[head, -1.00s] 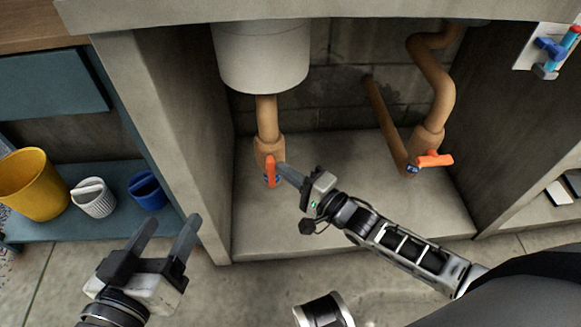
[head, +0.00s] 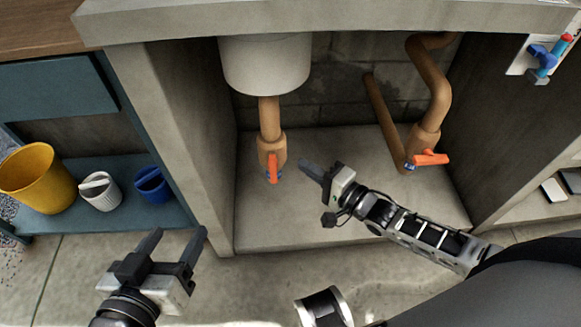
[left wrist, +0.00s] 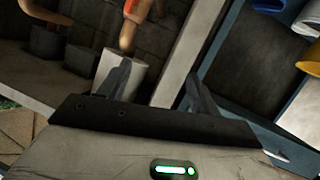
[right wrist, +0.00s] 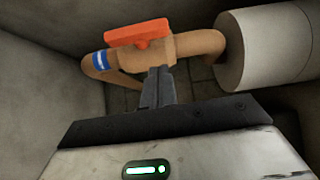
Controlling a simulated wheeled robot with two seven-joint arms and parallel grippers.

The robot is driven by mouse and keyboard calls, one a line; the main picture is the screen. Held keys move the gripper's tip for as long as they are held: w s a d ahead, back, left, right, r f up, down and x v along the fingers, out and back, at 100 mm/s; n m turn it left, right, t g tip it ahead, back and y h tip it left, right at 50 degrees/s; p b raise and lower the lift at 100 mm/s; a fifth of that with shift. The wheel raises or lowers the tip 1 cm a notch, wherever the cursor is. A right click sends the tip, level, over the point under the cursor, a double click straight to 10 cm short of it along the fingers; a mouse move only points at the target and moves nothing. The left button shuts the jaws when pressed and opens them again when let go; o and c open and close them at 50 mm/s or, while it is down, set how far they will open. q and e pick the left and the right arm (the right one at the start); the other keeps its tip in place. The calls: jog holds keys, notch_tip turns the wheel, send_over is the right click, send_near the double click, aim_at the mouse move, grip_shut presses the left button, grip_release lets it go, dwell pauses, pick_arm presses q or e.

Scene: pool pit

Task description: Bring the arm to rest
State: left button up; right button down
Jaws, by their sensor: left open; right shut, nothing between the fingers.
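My right gripper (head: 312,170) is shut and empty inside the recess under the counter. It is apart from the left pipe's orange valve handle (head: 273,167), which lies just left of its fingertips. That handle points along the pipe in the head view. In the right wrist view, the shut fingers (right wrist: 160,82) appear below an orange handle (right wrist: 138,33). My left gripper (head: 178,243) is open and empty in front of the recess, over the floor at the lower left. Its spread fingers also show in the left wrist view (left wrist: 155,85).
A white cylindrical basin (head: 265,68) hangs above the left pipe. A second pipe (head: 432,90) with an orange handle (head: 431,157) stands at right. Side walls (head: 190,140) bound the recess. A yellow bucket (head: 38,180), white cup (head: 100,192) and blue cup (head: 152,185) stand on a blue shelf.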

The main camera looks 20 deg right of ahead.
pick_arm(q)
jog(key=shift+w+a+f+g+y+p, duration=0.15)
jog(key=shift+f+g+y+p, duration=0.1)
jog(key=shift+f+p, duration=0.2)
jog(key=shift+a+f+g+y+p, duration=0.15)
jog(key=shift+f+g+p, duration=0.1)
jog(key=shift+f+p, duration=0.15)
pick_arm(e)
jog(key=v, duration=0.9)
jog(key=shift+s, duration=0.3)
